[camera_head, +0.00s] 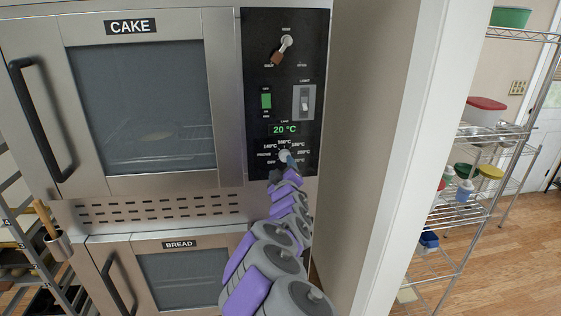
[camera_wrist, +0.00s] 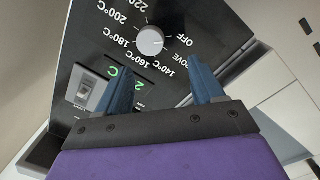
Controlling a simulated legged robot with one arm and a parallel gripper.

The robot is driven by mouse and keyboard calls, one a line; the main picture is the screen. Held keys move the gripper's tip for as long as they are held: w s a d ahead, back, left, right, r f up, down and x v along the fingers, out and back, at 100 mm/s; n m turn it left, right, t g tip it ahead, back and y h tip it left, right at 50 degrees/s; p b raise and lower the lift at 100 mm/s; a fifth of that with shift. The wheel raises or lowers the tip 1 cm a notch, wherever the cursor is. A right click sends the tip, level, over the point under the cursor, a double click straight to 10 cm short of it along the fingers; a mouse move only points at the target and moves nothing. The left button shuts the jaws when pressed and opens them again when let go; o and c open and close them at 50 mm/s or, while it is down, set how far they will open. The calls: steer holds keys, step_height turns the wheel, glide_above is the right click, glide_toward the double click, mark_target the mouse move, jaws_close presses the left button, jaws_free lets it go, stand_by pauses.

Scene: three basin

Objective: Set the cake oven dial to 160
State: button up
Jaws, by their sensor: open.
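The cake oven (camera_head: 139,95) has a black control panel (camera_head: 252,60) on its right. Its round white dial (camera_head: 285,155) sits low on the panel, ringed by temperature marks; the green display just above reads 20 °C. In the wrist view the dial (camera_wrist: 150,40) appears upside down, with 140, 160, 180 and 200 °C marks around it. I cannot tell clearly where its pointer aims. My gripper (camera_head: 286,165) is in front of the dial in the head view and partly covers it. In the wrist view its two blue fingers (camera_wrist: 160,68) are spread and empty, with the dial beyond their tips.
Above the dial are a light switch (camera_head: 304,103), a green switch (camera_head: 266,99) and a knob with a brown handle (camera_head: 283,48). The bread oven (camera_head: 180,275) is below. A wall edge (camera_head: 385,150) stands close on the right, with a wire shelf (camera_head: 490,130) beyond.

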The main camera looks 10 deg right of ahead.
mark_target(284, 157)
steer(key=shift+w+d+b, duration=0.2)
steer(key=shift+w+d, duration=0.05)
steer(key=shift+w, duration=1.4)
steer(key=shift+w+d+b, duration=0.2)
steer(key=shift+w, duration=1.4)
steer(key=shift+d, duration=0.75)
steer(key=shift+c, duration=0.8)
steer(key=shift+a, duration=0.3)
steer(key=c, duration=0.9)
